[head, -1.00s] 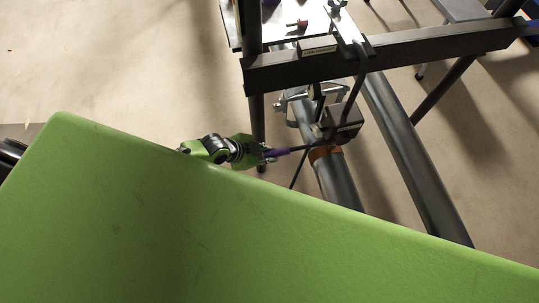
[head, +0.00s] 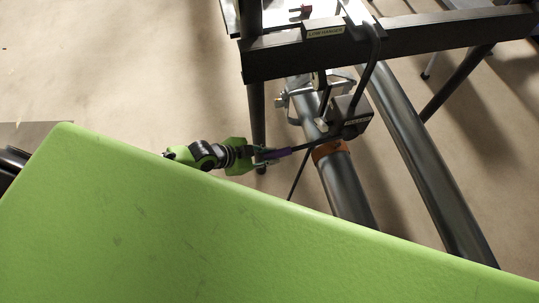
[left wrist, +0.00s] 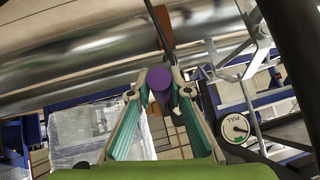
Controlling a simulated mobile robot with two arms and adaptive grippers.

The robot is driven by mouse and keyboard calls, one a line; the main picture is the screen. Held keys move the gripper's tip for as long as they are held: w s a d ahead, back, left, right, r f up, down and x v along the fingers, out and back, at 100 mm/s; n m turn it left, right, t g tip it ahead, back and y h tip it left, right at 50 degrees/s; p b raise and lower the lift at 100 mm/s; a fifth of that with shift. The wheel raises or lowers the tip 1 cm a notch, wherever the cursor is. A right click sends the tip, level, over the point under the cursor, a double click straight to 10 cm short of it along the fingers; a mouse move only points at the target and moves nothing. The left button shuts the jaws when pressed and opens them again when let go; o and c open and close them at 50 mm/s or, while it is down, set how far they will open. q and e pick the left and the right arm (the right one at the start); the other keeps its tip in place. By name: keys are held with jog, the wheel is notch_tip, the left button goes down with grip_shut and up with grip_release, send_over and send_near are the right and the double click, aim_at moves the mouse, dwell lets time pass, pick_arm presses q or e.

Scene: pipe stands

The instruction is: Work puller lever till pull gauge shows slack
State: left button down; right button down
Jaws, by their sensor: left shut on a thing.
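The puller lever is a dark rod with a purple grip (head: 280,154), running from the dark puller body (head: 350,118) beside the pipe. My left gripper (head: 268,157) is shut on the purple grip; it also shows in the left wrist view (left wrist: 160,95), where the round purple end (left wrist: 160,79) sits between the two green-padded fingers. The round white pull gauge (left wrist: 236,127), marked PULL, is at the lower right of the left wrist view. Its dial is too small to read surely. My right gripper is not in view.
A steel pipe (head: 343,187) with an orange band runs below the puller, and a second pipe (head: 430,165) lies to its right. A dark labelled beam (head: 420,38) crosses above, on a post left of the puller. Floor at the left is clear.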

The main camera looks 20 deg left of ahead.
pick_arm(q)
jog(key=c, duration=1.8)
grip_release()
jog(key=shift+c, duration=0.2)
jog(key=v, duration=1.2)
jog(key=shift+d, duration=0.1)
